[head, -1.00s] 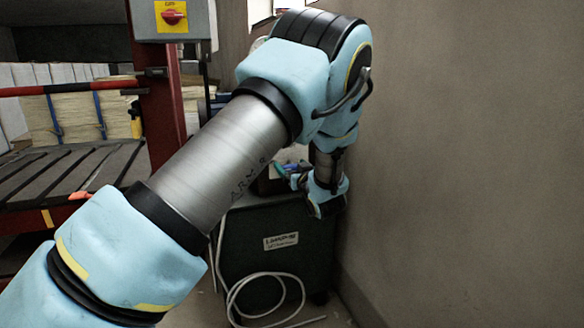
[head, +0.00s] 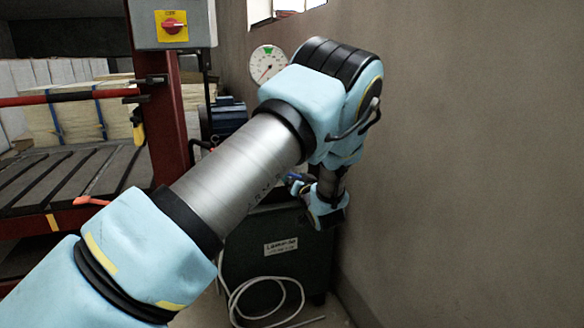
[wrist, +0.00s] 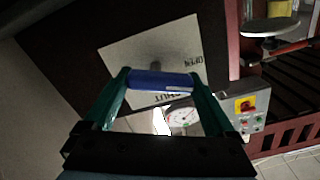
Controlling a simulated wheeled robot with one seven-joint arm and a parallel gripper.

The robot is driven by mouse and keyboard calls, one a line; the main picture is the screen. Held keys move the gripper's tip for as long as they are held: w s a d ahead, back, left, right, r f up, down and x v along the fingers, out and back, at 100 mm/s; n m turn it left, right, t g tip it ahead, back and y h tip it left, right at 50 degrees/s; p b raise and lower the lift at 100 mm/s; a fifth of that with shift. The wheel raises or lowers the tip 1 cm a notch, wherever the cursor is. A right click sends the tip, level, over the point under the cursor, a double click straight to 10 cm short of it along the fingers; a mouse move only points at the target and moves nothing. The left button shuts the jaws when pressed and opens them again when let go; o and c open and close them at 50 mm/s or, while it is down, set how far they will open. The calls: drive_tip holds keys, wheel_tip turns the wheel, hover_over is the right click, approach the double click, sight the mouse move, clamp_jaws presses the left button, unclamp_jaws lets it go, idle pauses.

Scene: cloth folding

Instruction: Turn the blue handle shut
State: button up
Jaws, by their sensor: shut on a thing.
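The blue handle (wrist: 160,80) lies across the middle of the wrist view, in front of a pale plate (wrist: 130,52). The plate has the word OPEN at its right and another word partly hidden behind the handle, seemingly SHUT. My gripper (wrist: 159,79) has its two green fingers at either end of the handle and is shut on it. In the head view my wrist hangs down above the dark green cabinet (head: 275,262), close to the wall. My arm hides most of the gripper and handle there.
A bare wall (head: 470,170) stands close on the right. A red post (head: 168,130) carries a grey switch box (head: 205,25) at the left, beside a slatted bed (head: 70,180). A round gauge (head: 266,64) shows behind my arm. A white hose (head: 245,300) lies on the floor.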

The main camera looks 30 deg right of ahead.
drive_tip(key=m+p, duration=0.3)
drive_tip(key=shift+d+r+m, duration=0.15)
drive_tip(key=shift+r+m, duration=0.1)
drive_tip(key=shift+m, duration=0.15)
drive_tip(key=m+p, duration=0.2)
drive_tip(key=m, duration=0.1)
drive_tip(key=shift+d+m, duration=0.1)
drive_tip(key=shift+m, duration=0.2)
drive_tip(key=m, duration=0.2)
drive_tip(key=m+p, duration=0.2)
drive_tip(key=m, duration=0.1)
drive_tip(key=shift+s+d+f+m, duration=0.1)
drive_tip(key=shift+d+f+m, duration=0.05)
drive_tip(key=shift+f+m, duration=0.15)
drive_tip(key=shift+p, duration=0.3)
drive_tip(key=o, duration=1.1)
drive_tip(key=shift+c, duration=0.2)
drive_tip(key=s+a, duration=0.1)
drive_tip(key=s, duration=0.9)
drive_tip(key=shift+s+a, duration=0.15)
drive_tip(key=shift+s, duration=0.2)
